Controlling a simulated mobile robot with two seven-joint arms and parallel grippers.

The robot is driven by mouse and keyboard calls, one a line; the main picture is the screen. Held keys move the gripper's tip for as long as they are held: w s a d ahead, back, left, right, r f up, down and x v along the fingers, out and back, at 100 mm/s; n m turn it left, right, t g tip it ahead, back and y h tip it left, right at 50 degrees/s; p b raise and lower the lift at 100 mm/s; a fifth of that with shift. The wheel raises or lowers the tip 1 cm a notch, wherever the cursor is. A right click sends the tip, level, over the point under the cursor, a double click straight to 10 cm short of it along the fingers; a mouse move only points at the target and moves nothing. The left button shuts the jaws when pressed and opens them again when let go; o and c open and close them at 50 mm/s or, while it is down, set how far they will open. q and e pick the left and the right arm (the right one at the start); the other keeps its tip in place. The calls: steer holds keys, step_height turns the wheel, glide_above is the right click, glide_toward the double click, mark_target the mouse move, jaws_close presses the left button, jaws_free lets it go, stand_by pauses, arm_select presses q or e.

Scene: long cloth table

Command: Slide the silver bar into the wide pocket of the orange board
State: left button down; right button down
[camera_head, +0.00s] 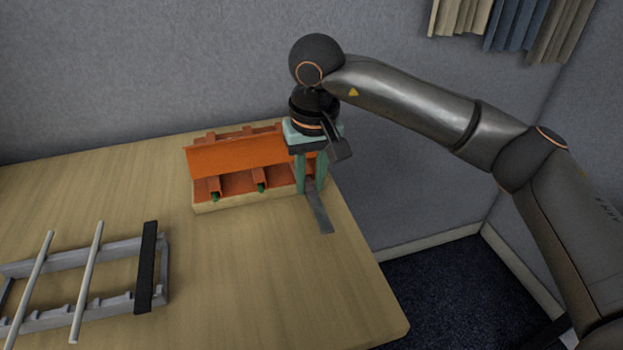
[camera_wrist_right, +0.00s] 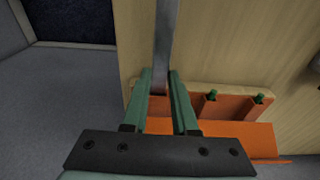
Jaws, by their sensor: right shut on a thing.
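The silver bar (camera_head: 318,210) is a flat metal strip held between the green fingers of my right gripper (camera_head: 311,187), at the right end of the orange board. Its near end sticks out over the table. The orange board (camera_head: 238,153) stands at the back of the table, with several pockets along its front. In the right wrist view the bar (camera_wrist_right: 163,45) runs between the fingers of the right gripper (camera_wrist_right: 160,85) in line with the end pocket. Whether its far end is inside that pocket is hidden by the gripper. My left gripper is not in view.
A grey rack (camera_head: 75,258) with two light rods and a black bar (camera_head: 146,267) across it stands at the left front. Green pegs (camera_head: 214,196) show at the other pockets. The table (camera_head: 270,270) is clear in the middle; its right edge is close to the board.

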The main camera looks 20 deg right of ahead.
mark_target(309, 186)
steer(key=shift+w+a+p, duration=0.1)
steer(key=shift+w+p, duration=0.35)
steer(key=shift+w, duration=0.8)
steer(key=c, duration=0.7)
jaws_free()
steer(key=shift+o, duration=0.5)
steer(key=shift+w, duration=0.1)
steer(key=shift+r, duration=0.1)
step_height(309, 186, up, 12)
steer(key=s+p, duration=0.1)
steer(key=shift+s+r, duration=0.15)
steer(key=shift+s, duration=0.15)
